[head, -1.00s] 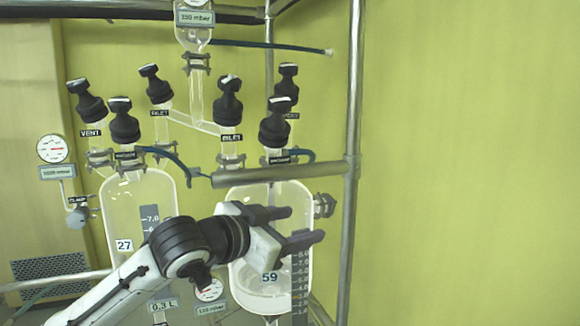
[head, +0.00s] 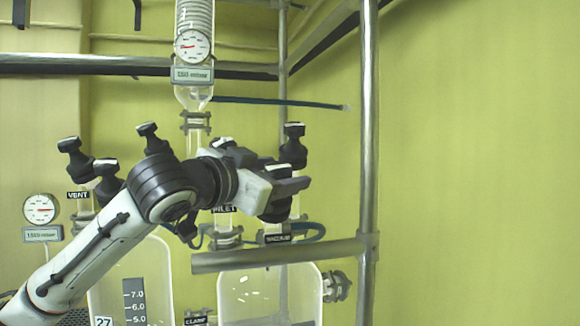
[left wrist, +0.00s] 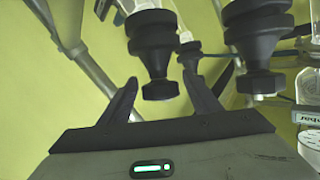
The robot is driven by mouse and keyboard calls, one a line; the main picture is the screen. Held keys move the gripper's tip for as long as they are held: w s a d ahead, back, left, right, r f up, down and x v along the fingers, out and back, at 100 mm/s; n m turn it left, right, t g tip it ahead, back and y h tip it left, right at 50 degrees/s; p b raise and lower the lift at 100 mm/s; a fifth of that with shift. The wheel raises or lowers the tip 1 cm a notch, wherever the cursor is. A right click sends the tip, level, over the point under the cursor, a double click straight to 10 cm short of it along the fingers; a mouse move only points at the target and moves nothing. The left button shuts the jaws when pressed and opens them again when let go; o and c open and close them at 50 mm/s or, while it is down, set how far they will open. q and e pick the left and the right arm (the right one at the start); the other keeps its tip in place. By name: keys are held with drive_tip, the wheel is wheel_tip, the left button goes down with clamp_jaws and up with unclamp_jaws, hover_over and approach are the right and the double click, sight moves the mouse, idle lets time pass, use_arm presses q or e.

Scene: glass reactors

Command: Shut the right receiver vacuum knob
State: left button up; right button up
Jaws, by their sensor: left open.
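The right receiver's vacuum knob (head: 276,208) is a black knob above a small vacuum label (head: 277,238); my gripper partly covers it in the head view. My left gripper (head: 302,178) is open and empty at knob height, in front of the vacuum knob. In the left wrist view, which looks upside down, the open fingers (left wrist: 160,85) point at a black knob (left wrist: 155,52), probably the vacuum one. It shows just beyond and between the fingertips, with no clear contact. The right receiver (head: 262,292) is a clear vessel below. My right gripper is out of view.
A second black knob (left wrist: 258,45) is close beside the fingers in the wrist view. Another knob (head: 293,145) stands behind my gripper. A horizontal metal bar (head: 280,255) crosses below, and an upright post (head: 369,150) stands right. Right of the post is bare wall.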

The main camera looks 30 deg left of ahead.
sight(291, 173)
use_arm(q)
drive_tip(key=shift+w+r, duration=0.15)
drive_tip(key=shift+w, duration=1.4)
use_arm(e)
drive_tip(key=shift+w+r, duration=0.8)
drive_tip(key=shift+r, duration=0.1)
use_arm(q)
drive_tip(key=shift+c, duration=0.4)
drive_tip(key=c, duration=1)
drive_tip(key=shift+h, duration=0.3)
drive_tip(key=shift+d+f+m+g+h, duration=0.2)
drive_tip(key=shift+m+g+h, duration=0.1)
drive_tip(key=shift+m+h, duration=0.55)
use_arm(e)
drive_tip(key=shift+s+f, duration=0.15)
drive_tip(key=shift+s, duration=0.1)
